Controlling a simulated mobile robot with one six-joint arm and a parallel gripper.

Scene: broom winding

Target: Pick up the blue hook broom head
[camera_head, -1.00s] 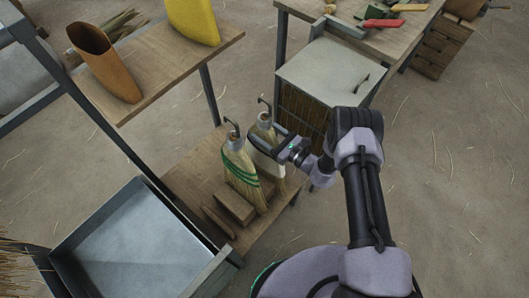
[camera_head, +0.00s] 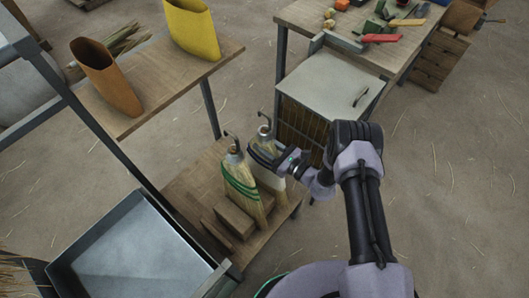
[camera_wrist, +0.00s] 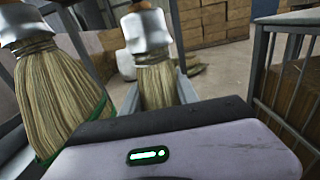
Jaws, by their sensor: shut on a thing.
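Two broom heads with dark hooks on top stand side by side on the lower wooden shelf. The right one (camera_head: 265,131) has a pale metal collar and straw bristles. My gripper (camera_head: 262,152) is at its neck and partly hides it. In the wrist view this broom head (camera_wrist: 149,35) is upright between the two grey fingers, which are shut on its bristles just below the collar. The left broom head (camera_head: 241,182) has green bands and also shows in the wrist view (camera_wrist: 45,75), beside the gripper. I see no blue on the held broom head; its hook is out of the wrist view.
Wooden blocks (camera_head: 235,219) lie on the lower shelf (camera_head: 187,193) in front of the brooms. A grey cabinet (camera_head: 330,80) stands close behind and right. An upper shelf (camera_head: 150,105) holds brown and yellow containers. A metal tray (camera_head: 135,255) is at lower left.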

